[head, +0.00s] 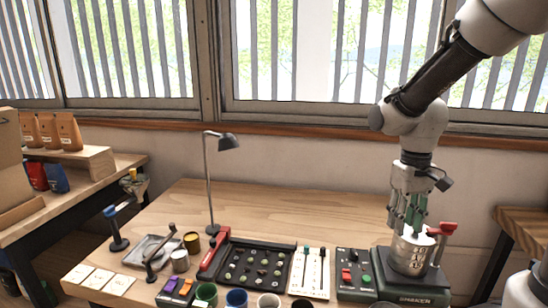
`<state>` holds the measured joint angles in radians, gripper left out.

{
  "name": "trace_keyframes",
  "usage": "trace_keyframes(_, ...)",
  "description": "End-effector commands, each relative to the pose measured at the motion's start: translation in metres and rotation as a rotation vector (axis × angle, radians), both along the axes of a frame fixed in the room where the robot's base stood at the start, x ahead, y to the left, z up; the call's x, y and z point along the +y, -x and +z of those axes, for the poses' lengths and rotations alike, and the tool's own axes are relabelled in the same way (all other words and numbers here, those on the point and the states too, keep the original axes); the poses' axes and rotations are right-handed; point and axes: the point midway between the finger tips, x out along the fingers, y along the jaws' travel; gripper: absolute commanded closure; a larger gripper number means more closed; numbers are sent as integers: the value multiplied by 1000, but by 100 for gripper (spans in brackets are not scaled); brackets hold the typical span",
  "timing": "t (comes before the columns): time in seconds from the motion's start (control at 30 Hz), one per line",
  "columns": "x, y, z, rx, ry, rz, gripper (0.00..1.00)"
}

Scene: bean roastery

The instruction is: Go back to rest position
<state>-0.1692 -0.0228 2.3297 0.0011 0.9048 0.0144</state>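My gripper (406,222) is at the right of the wooden table, pointing straight down. Its fingers, with green parts, are right above or at the rim of a metal cup (408,258). I cannot tell whether they touch the cup or how far apart they are. The cup stands upright on a dark machine base (405,290) with lettering on its front. A red-handled lever (443,229) stands close to the right of the cup. My arm comes down from the upper right.
A control box (355,272) with red and green buttons adjoins the machine on the left. A black tray (262,264), a slider panel (310,272), a lamp (211,180) and several cups line the table. The back of the table (300,205) is clear. Windows stand behind.

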Motion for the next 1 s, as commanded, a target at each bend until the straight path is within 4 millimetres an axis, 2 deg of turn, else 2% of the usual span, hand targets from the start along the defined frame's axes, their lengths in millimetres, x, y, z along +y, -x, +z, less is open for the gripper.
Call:
trace_keyframes(0.03, -8, 18, 16, -34, -6, -14, 66)
trace_keyframes(0.2, -30, 73, 54, -154, -22, -59, 66)
trace_keyframes(0.3, -39, 99, 69, -238, -29, -89, 66)
trace_keyframes(0.4, -46, 115, 82, -323, -34, -114, 66)
trace_keyframes(0.6, -53, 126, 103, -435, -38, -146, 66)
trace_keyframes(1.0, -55, 127, 105, -444, -37, -155, 66)
